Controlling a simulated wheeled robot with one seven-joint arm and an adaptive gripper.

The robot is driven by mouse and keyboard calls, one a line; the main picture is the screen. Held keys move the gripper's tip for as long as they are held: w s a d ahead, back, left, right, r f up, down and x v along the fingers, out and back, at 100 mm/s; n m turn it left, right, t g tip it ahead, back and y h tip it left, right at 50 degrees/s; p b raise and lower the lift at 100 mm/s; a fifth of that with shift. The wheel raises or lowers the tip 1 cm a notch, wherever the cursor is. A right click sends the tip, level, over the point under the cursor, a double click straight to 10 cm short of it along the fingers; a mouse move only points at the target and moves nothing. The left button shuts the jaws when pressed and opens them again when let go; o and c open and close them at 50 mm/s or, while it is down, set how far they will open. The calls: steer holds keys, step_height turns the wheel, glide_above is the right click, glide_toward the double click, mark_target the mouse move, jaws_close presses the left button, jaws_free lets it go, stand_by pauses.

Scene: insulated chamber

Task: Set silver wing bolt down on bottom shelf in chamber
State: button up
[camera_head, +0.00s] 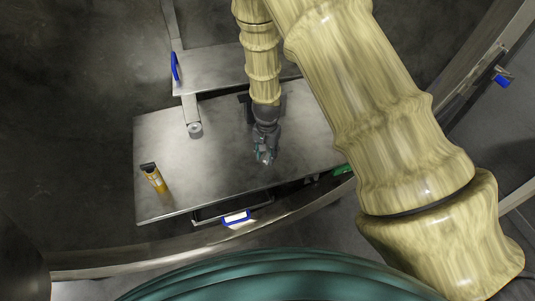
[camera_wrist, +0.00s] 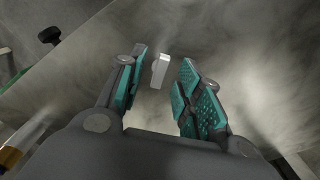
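The silver wing bolt (camera_wrist: 160,71) shows as a small pale metal piece between my fingertips in the wrist view, with a visible gap to the finger pads on both sides. My gripper (camera_wrist: 165,85) has its two teal-padded fingers apart. In the head view my gripper (camera_head: 265,157) points down over the right half of the wide grey metal shelf (camera_head: 165,135), the lower of the two plates seen. A small pale spot at its tip may be the bolt. I cannot tell whether the bolt rests on the shelf surface.
A smaller upper plate (camera_head: 210,65) with a blue handle (camera_head: 175,67) lies behind. The shelf's left middle is clear.

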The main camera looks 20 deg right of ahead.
step_height(320, 180, up, 11)
steer(key=shift+r, duration=0.15)
stand_by(0.4)
steer(key=s+d+f+n+h, duration=0.15)
steer(key=s+d+f, duration=0.25)
steer(key=s+f, duration=0.65)
steer(key=s+f+n, duration=0.3)
steer(key=s+f, duration=0.3)
steer(key=s, duration=0.7)
steer(key=s+f+n+y+b, duration=0.1)
steer(key=s+f+n, duration=0.2)
steer(key=s+f, duration=0.4)
steer(key=s, duration=0.6)
steer(key=shift+n+b, duration=0.3)
steer(key=shift+n, duration=0.05)
steer(key=shift+d+y, duration=0.1)
steer(key=shift+y, duration=0.15)
